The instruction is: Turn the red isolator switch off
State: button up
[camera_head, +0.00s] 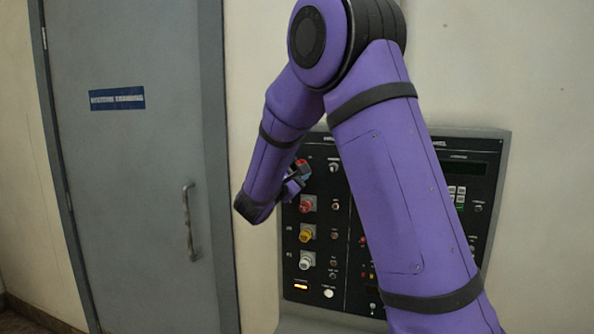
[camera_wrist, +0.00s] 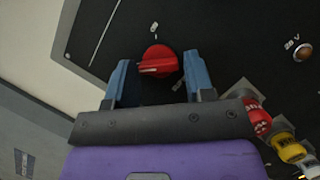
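The red isolator switch (camera_wrist: 158,61) is a round red rotary knob on the black panel, with its raised grip lying roughly sideways in the wrist view. In the head view, part of a red knob (camera_head: 302,163) shows beside my gripper (camera_head: 296,181), partly covered by it. My gripper (camera_wrist: 158,70) is open in the wrist view, with one blue finger on each side of the knob. A gap shows between each finger and the knob, and I cannot tell any contact. The knob's base is visible.
Below it on the control panel (camera_head: 343,250) are a second red knob (camera_head: 306,204), a yellow knob (camera_head: 306,234) and a white knob (camera_head: 306,262). The wrist view shows the second red knob (camera_wrist: 257,119) near my right finger. A grey door (camera_head: 135,190) stands left.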

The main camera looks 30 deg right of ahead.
jog(key=shift+o, duration=1.1)
jog(key=v, duration=1.1)
jog(key=shift+w, duration=0.1)
jog(key=s+d+m+g+y, duration=0.3)
jog(key=s+m+g+y, duration=0.1)
jog(key=s, duration=0.5)
jog(key=s+d+m+g+y, duration=0.3)
jog(key=s+m+g+y, duration=0.1)
jog(key=s, duration=0.6)
jog(key=s+a+m+t+y, duration=0.5)
jog(key=s+a+y, duration=0.6)
jog(key=s, duration=0.1)
jog(key=shift+a+r+y, duration=0.15)
jog(key=shift+r+y, duration=0.15)
jog(key=shift+r, duration=0.1)
